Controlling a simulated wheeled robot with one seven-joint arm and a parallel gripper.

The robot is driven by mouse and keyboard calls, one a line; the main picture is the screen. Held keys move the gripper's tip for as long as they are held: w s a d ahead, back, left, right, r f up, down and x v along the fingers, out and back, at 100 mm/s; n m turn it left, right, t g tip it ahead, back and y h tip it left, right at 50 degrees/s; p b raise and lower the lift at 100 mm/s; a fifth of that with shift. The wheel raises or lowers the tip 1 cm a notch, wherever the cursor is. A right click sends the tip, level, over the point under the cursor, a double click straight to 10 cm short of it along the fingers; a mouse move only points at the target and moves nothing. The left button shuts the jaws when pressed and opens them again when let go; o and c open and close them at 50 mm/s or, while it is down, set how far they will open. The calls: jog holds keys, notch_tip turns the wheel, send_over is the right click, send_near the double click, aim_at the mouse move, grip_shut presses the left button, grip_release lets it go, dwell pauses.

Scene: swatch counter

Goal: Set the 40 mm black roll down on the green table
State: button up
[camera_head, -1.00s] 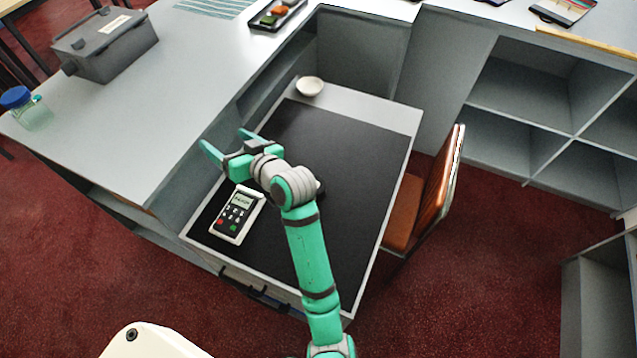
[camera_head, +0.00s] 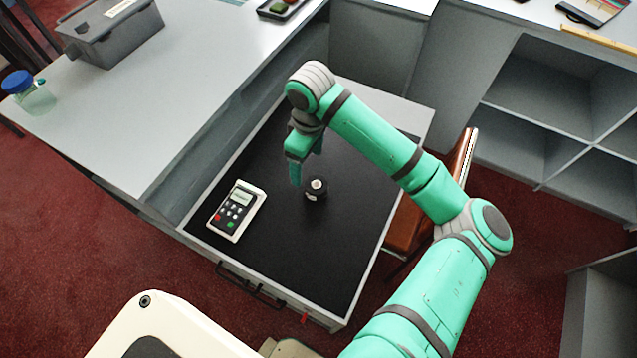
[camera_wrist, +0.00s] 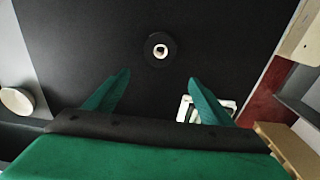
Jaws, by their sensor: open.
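The black roll (camera_head: 316,189), with a pale core, sits on the black mat of the low pull-out surface, right of my gripper in the head view. In the wrist view the roll (camera_wrist: 160,51) lies ahead of the fingertips, roughly centred between them and apart from both. My gripper (camera_wrist: 155,82) is open and empty; in the head view it (camera_head: 297,180) points down just left of the roll. No green table shows in these frames.
A card terminal (camera_head: 236,210) lies on the black mat (camera_head: 290,265), left of the roll. A grey box (camera_head: 112,30) and a blue-lidded jar (camera_head: 30,92) stand on the grey counter (camera_head: 165,100). A brown chair (camera_head: 410,218) stands right of the pull-out surface. A white bowl (camera_wrist: 17,101) shows in the wrist view.

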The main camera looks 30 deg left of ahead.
jog(key=shift+w+d+f+h, duration=0.15)
jog(key=shift+w+d+h, duration=0.3)
jog(key=shift+d, duration=0.45)
send_over(316, 184)
notch_tip(316, 184, down, 4)
jog(key=shift+w+a+f, duration=0.15)
jog(key=shift+f, duration=0.5)
jog(key=f, duration=0.5)
jog(key=shift+s+d, duration=0.2)
jog(key=shift+d, duration=0.05)
jog(key=c, duration=1.2)
jog(key=shift+c, duration=0.2)
jog(key=shift+r, duration=0.15)
